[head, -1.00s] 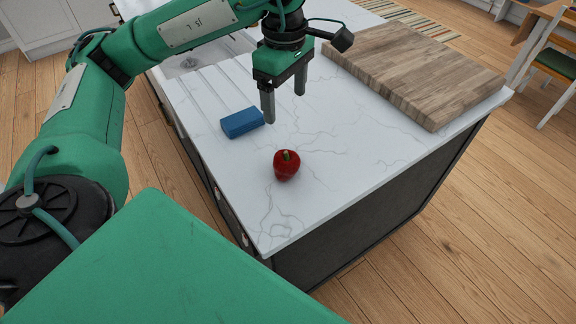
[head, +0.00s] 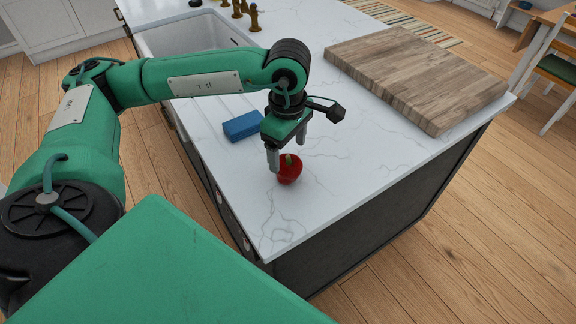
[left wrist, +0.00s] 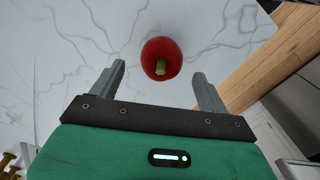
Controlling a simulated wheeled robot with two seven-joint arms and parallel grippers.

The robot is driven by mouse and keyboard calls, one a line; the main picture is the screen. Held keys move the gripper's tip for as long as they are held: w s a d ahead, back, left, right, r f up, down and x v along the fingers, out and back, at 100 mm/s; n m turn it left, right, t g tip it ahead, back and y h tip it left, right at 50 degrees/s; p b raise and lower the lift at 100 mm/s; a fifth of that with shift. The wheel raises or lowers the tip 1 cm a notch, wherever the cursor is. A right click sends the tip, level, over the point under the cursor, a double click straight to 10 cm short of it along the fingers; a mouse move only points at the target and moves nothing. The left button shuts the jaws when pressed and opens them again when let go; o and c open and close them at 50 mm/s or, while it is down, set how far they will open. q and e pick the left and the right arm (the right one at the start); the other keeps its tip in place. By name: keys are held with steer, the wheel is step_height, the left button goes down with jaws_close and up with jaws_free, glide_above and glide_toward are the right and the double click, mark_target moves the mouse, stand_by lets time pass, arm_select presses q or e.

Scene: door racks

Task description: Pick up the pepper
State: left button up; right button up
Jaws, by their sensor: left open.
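A red pepper (head: 289,170) with a green stem stands on the white marble counter (head: 345,180), close to its near corner. My left gripper (head: 288,158) is open and sits just above and beside the pepper. In the left wrist view the pepper (left wrist: 161,58) lies ahead of the open fingers (left wrist: 163,80), roughly centred between them and a little beyond their tips. The fingers do not hold it. My right gripper is out of view.
A blue block (head: 243,125) lies on the counter just left of the gripper. A thick wooden cutting board (head: 415,80) lies to the back right. A sink (head: 180,38) and several small brown objects (head: 253,18) are at the back. The counter right of the pepper is clear.

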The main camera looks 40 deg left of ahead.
mark_target(288, 156)
arm_select(q)
steer(key=shift+s+f+p, duration=0.1)
steer(key=shift+f+p, duration=0.2)
steer(key=shift+f, duration=1.45)
steer(key=c, duration=1.1)
steer(key=shift+o, duration=0.2)
steer(key=shift+d, duration=0.1)
